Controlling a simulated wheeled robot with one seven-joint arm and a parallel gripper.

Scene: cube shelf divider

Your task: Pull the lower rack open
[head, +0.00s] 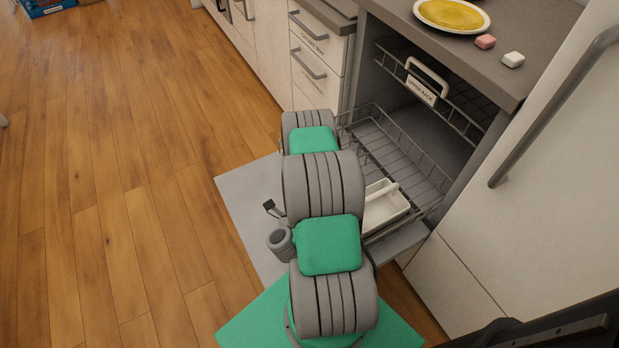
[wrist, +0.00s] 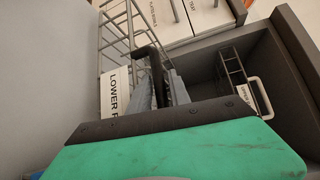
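The lower rack (head: 395,160) is a grey wire rack, seen in the head view low in the open-fronted appliance. In the wrist view its wire side (wrist: 118,42) and a white label reading "LOWER" (wrist: 115,97) show at the left. A dark bar (wrist: 150,58), which looks like the rack's handle, stands beside the label. My gripper (wrist: 164,90) has its grey fingers close around this bar; whether they press on it is unclear. My arm hides the gripper and the rack's handle in the head view.
The upper rack (head: 465,115) with its pale handle (head: 428,75) sits above, inside the appliance. The lowered door (head: 245,190) lies below. A white basket (head: 380,210) is beside my arm. A plate (head: 452,14) and two small blocks stand on the counter.

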